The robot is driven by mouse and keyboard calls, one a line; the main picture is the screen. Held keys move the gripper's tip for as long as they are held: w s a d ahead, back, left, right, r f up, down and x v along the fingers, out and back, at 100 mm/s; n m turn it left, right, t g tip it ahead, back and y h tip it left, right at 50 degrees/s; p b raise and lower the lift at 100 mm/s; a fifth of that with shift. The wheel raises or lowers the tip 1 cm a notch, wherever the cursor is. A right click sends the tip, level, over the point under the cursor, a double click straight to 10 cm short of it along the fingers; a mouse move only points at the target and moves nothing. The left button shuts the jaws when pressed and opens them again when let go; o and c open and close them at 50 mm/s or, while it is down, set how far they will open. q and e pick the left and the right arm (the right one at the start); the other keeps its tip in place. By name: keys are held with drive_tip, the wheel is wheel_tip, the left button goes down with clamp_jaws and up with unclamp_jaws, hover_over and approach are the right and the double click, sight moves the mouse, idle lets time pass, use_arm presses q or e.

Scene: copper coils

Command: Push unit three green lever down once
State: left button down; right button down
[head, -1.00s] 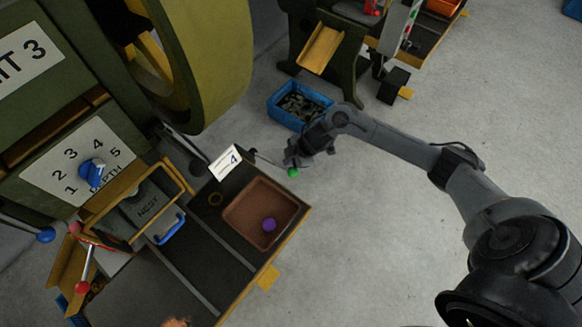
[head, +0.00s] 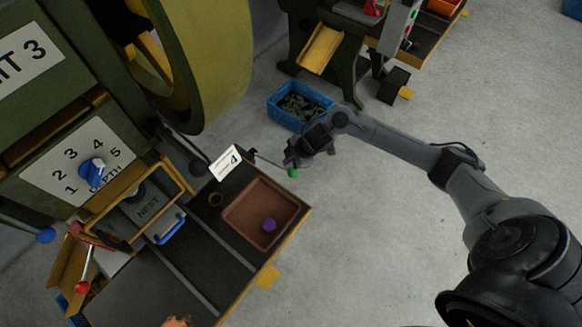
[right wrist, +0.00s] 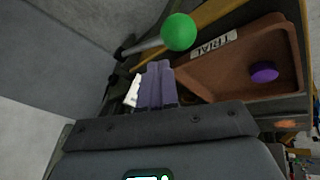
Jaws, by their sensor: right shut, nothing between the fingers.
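The green lever is a thin rod with a green ball knob (head: 292,173), sticking out from the machine marked 3 beside a white card with a 4. The knob also shows large in the right wrist view (right wrist: 179,32), with its grey rod running down to the left. My right gripper (head: 297,158) is right beside the knob in the head view. In the right wrist view its fingers (right wrist: 158,66) are together and empty, just below the knob in the picture. I cannot tell whether they touch it. My left gripper is not in view.
A brown tray (head: 240,232) labelled TRIAL in the right wrist view holds a purple knob-like piece (head: 269,224). A blue-handled nest drawer (head: 146,206), a blue depth knob (head: 91,172) and a red-ended lever (head: 82,287) are further left. A blue bin (head: 275,115) stands on the floor behind.

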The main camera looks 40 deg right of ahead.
drive_tip(key=shift+f, duration=0.15)
drive_tip(key=shift+s+f, duration=0.15)
drive_tip(key=shift+f, duration=0.05)
